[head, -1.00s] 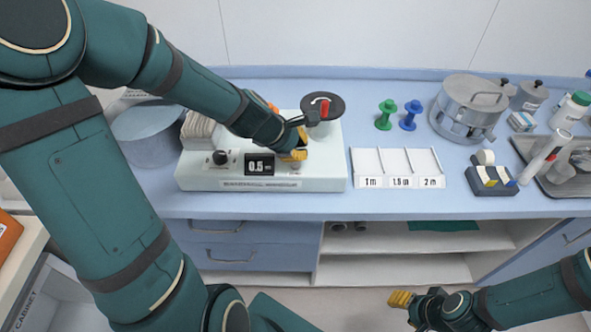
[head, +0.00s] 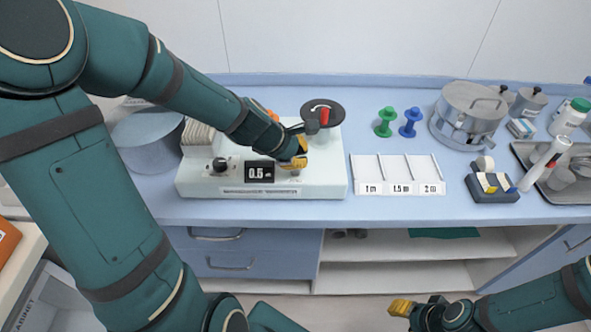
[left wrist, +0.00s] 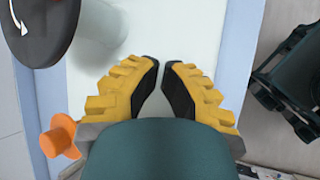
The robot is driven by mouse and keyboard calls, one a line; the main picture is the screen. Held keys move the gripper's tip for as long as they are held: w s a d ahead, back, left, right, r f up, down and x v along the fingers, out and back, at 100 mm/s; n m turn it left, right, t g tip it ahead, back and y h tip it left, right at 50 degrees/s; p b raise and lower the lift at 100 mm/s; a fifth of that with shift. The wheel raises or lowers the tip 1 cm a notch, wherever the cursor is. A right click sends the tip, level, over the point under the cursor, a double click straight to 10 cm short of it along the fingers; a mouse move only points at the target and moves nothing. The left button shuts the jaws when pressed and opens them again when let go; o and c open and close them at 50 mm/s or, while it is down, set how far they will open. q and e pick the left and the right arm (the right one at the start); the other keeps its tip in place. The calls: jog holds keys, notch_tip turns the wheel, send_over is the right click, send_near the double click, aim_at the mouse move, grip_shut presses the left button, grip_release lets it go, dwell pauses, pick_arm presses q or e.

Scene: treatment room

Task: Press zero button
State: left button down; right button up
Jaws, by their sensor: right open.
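The white winding machine (head: 325,177) stands on the blue counter. Its small display (head: 259,171) reads 0.5, with a black knob (head: 220,165) to the left. My left gripper (head: 300,163) is low over the front panel, right of the display, and covers the spot there. The zero button cannot be made out; contact with the panel cannot be told. In the left wrist view the yellow fingers (left wrist: 163,70) are close together with a narrow gap and nothing between them. My right gripper (head: 400,307) is open, in front of the counter at lower right.
A black disc with a red handle (head: 325,117) sits on the machine's back right. A white three-slot tray (head: 397,170), green spool (head: 385,121), blue spool (head: 410,121) and metal pot (head: 468,117) stand to the right. An orange part (left wrist: 60,136) shows beside the left fingers.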

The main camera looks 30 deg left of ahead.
aim_at(299, 170)
pick_arm(q)
jog(key=shift+f, duration=0.1)
dwell(0.4)
jog(key=shift+f+b, duration=0.3)
jog(key=shift+b, duration=0.15)
jog(key=shift+f+b, duration=0.45)
dwell(0.5)
jog(key=shift+r, duration=0.15)
jog(key=shift+r+p, duration=0.75)
jog(key=shift+p, duration=0.15)
notch_tip(299, 170, up, 5)
jog(key=p, duration=0.4)
jog(key=shift+p, duration=0.4)
